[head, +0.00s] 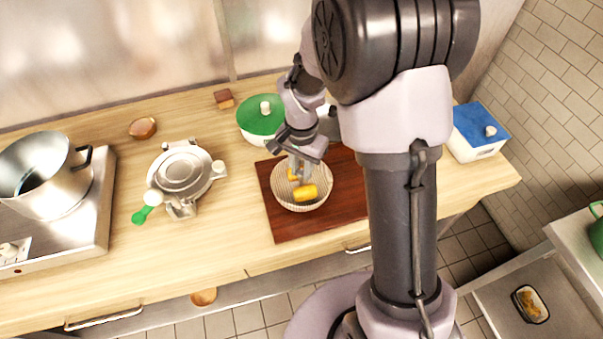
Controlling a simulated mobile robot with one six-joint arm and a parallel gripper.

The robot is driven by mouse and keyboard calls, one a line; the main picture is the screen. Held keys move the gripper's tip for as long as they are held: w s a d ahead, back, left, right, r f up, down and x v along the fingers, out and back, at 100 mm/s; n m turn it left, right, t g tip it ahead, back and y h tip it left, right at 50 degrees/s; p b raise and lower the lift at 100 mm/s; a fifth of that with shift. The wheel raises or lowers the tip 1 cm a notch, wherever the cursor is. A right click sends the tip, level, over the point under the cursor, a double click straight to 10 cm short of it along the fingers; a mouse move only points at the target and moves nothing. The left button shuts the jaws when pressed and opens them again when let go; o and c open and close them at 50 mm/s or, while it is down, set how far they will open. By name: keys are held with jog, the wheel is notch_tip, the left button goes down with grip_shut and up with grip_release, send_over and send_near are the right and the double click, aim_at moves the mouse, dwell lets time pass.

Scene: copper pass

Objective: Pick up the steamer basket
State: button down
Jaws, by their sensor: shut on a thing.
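The steamer basket (319,201) is a round, pale, ribbed bowl shape at the centre of the head view, over a dark red-brown board (285,227). Yellow pieces (305,192) lie in it, one larger at the front and part of another beside my fingers. My gripper (298,176) comes down from above at the basket's back part and is shut on the basket. The fingers and wrist hide its back rim and the exact grip. I cannot tell whether the basket touches the board or is slightly above it.
A green-lidded pot (258,122) stands just behind the board. A large pot (42,177) sits on the stove far left. A blue-lidded box (478,134) is right. Bare counter lies front left.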

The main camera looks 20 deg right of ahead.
jog(key=shift+r+p, duration=0.45)
jog(key=shift+r, duration=1.15)
jog(key=shift+s+r, duration=0.1)
jog(key=shift+s, duration=0.05)
jog(key=s+d, duration=0.2)
jog(key=s, duration=0.5)
jog(key=s+d+r, duration=0.1)
jog(key=s+d, duration=0.2)
jog(key=s, duration=0.5)
jog(key=shift+d+p, duration=0.15)
jog(key=shift+p, duration=0.2)
